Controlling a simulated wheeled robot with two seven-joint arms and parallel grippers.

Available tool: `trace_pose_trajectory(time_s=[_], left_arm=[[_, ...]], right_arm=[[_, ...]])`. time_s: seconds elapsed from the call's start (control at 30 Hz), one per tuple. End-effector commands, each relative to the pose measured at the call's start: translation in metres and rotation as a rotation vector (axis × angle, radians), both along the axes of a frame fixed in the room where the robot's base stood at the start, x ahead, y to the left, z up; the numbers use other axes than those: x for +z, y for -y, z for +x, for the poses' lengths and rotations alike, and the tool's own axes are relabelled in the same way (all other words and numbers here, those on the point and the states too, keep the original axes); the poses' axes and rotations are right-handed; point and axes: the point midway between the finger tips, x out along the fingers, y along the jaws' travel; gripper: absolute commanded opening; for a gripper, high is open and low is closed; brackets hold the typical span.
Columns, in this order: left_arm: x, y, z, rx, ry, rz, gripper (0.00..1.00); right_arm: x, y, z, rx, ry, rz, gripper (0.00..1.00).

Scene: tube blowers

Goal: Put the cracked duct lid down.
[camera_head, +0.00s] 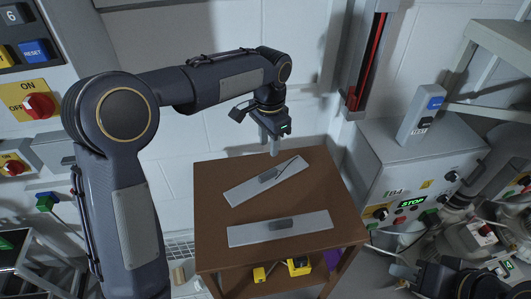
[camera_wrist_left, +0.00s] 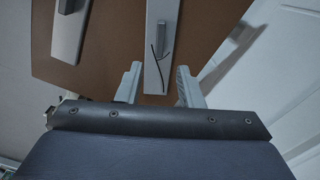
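The cracked duct lid (camera_head: 255,185) is a flat grey plate with a raised handle. It lies at an angle on the brown table (camera_head: 215,215); a dark branching crack runs near its upper right end. The crack also shows on the lid in the left wrist view (camera_wrist_left: 155,82). My left gripper (camera_head: 274,149) is at the table's far edge near the lid's cracked end. In the left wrist view its fingers (camera_wrist_left: 157,86) are spread, with the lid's end between them and gaps on both sides. My right gripper (camera_head: 402,272) is at the bottom right; its fingers are unclear.
A second grey lid (camera_head: 305,224), without a visible crack, lies nearer on the table. Yellow items (camera_head: 299,267) sit below the tabletop. A grey control box (camera_head: 405,165) with a green STOP display stands right of the table. The table's right side is clear.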

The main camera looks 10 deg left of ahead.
Motion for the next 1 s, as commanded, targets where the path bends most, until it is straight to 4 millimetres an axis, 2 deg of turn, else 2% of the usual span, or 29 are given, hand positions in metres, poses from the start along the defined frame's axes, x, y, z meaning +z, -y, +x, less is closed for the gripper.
trace_pose_trajectory(time_s=[0.23, 0.37, 0.47, 0.6, 0.7, 0.87, 1.0], left_arm=[[0.007, -0.002, -0.002, 0.006, 0.002, -0.004, 0.34], [0.02, -0.02, -0.017, 0.057, 0.024, -0.032, 0.34], [0.035, -0.043, -0.043, 0.139, 0.055, -0.08, 0.34], [0.05, -0.075, -0.092, 0.285, 0.105, -0.164, 0.34], [0.054, -0.092, -0.129, 0.393, 0.142, -0.227, 0.34], [0.048, -0.108, -0.189, 0.571, 0.201, -0.33, 0.34], [0.033, -0.11, -0.234, 0.72, 0.25, -0.421, 0.34]], right_arm=[[0.0, 0.0, 0.0, 0.0, 0.0, 0.0, 0.36], [0.0, 0.0, 0.0, 0.0, 0.0, 0.0, 0.36], [0.0, 0.0, 0.0, 0.0, 0.0, 0.0, 0.36], [0.0, 0.0, 0.0, 0.0, 0.0, 0.0, 0.36], [0.0, 0.0, 0.0, 0.0, 0.0, 0.0, 0.36], [0.0, 0.0, 0.0, 0.0, 0.0, 0.0, 0.36], [0.0, 0.0, 0.0, 0.0, 0.0, 0.0, 0.36]])
